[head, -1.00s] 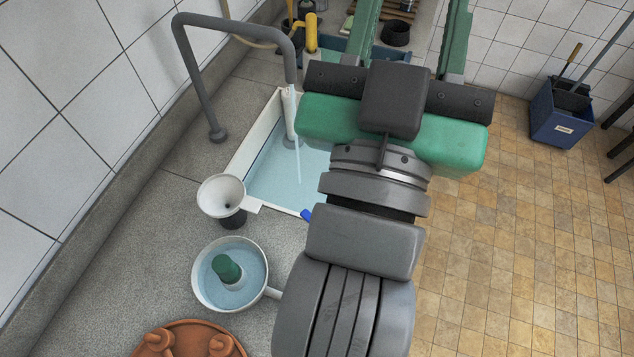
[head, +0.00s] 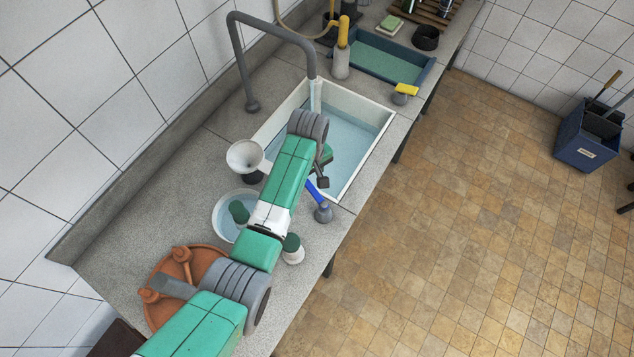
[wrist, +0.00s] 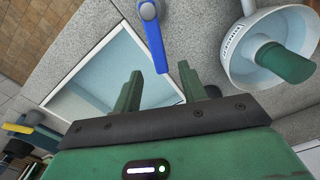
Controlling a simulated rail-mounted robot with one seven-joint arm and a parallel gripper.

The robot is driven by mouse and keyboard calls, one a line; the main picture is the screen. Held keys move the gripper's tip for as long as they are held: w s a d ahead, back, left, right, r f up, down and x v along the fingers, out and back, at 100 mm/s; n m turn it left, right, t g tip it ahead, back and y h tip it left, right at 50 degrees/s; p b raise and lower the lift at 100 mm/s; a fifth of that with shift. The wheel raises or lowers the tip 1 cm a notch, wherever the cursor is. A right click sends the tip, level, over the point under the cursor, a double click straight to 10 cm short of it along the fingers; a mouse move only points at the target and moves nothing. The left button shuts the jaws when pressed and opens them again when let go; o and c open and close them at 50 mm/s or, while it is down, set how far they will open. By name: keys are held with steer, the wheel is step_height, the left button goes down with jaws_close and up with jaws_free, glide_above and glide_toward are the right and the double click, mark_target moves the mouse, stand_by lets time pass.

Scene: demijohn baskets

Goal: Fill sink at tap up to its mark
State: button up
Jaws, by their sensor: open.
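The sink (head: 376,113) is a white-rimmed basin set in the grey counter, with pale blue water in it. Its mark cannot be made out. The grey gooseneck tap (head: 273,22) ends over the sink's back corner, and a pale stream shows below its spout. A blue lever (head: 317,192) on a grey base (head: 323,213) stands at the sink's near edge. My gripper (wrist: 160,70) is open and empty; in the wrist view the blue lever (wrist: 155,45) points toward the gap between its fingers. In the head view my arm hides most of the gripper and part of the sink.
A white funnel (head: 244,157) stands by the sink, left of my arm. A round white basin (head: 221,222) with a green-topped item, a terracotta lid (head: 170,272) and another green-capped item (head: 292,250) are close to my arm.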

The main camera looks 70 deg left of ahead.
mark_target(311, 188)
step_height(311, 188, down, 5)
steer(key=shift+r, duration=0.1)
steer(key=shift+w, duration=0.1)
jaws_close()
